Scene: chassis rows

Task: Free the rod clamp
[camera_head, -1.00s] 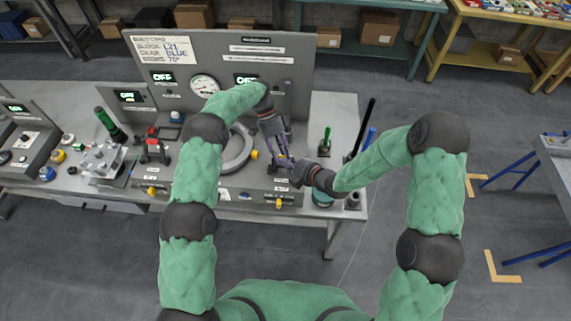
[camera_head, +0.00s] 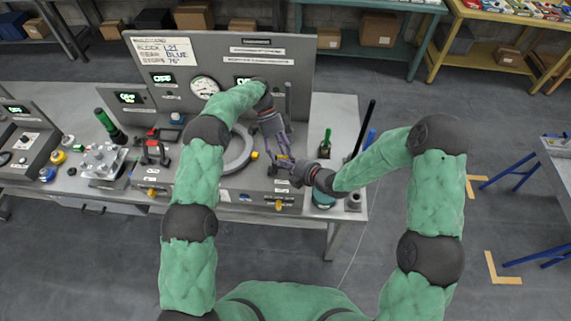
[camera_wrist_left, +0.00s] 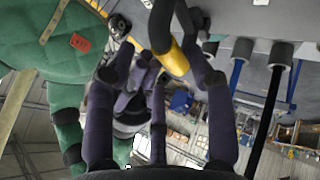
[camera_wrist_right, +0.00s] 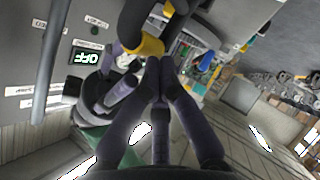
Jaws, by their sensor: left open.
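A dark curved handle or lever with a yellow band (camera_wrist_left: 172,58), probably part of the rod clamp, stands between the fingers of my left gripper (camera_wrist_left: 155,75) in the left wrist view. My left gripper is open around it; contact is not clear. The yellow band also shows in the right wrist view (camera_wrist_right: 148,45), just beyond the tips of my right gripper (camera_wrist_right: 161,64). The right fingers are together, with nothing clearly between them. In the head view the left gripper (camera_head: 281,152) and right gripper (camera_head: 290,167) are close together and hide the clamp.
A grey ring (camera_head: 238,152) lies left of the grippers, before an upright panel (camera_head: 222,70) with a gauge (camera_head: 205,87). A green-handled tool (camera_head: 325,145) and a tall black rod (camera_head: 362,130) stand to the right. Free bench top (camera_head: 340,108) lies behind them.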

